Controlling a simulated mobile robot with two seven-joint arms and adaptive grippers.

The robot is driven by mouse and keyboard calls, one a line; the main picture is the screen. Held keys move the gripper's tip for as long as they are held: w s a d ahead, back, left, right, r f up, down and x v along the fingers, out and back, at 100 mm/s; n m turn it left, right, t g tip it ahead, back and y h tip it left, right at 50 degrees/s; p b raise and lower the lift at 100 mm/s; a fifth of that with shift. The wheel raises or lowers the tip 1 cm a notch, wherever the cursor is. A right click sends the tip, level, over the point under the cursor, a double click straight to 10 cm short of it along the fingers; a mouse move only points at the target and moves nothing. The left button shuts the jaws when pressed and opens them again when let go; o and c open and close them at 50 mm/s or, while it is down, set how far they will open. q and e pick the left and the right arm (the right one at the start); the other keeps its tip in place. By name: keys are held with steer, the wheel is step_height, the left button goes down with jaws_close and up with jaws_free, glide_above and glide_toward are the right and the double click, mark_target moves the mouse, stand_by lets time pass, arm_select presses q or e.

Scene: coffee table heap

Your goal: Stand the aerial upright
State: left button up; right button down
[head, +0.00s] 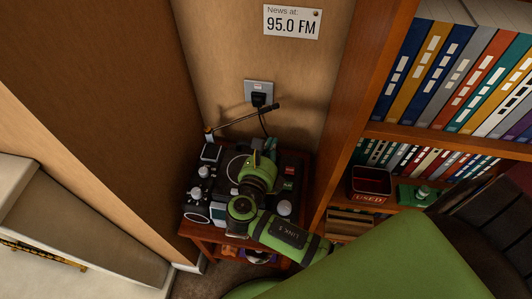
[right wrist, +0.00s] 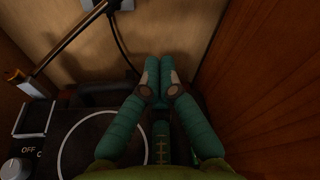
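The aerial (head: 243,119) is a thin dark rod on the back left corner of the radio (head: 290,160). It lies over at a low slant, its tip up and to the right in front of the wall socket. In the right wrist view the aerial (right wrist: 68,44) runs from an orange-brown base at left up to the top edge. My right gripper (right wrist: 163,80) has its green fingers drawn together, with nothing visible between them, to the right of and apart from the aerial. In the head view my right gripper (head: 264,156) is over the radio, partly hidden by my wrist. My left gripper is out of view.
The radio stands on a small wooden table (head: 191,230) in a niche. A black plug sits in the wall socket (head: 259,88), its cable hanging behind the radio. A bookshelf (head: 345,110) closes the right side and a brown panel (head: 125,90) the left.

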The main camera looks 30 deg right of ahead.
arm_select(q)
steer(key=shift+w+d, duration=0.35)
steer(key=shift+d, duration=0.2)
arm_select(e)
steer(key=w+d+r, duration=0.2)
steer(key=w, duration=0.3)
steer(key=shift+w+r, duration=0.15)
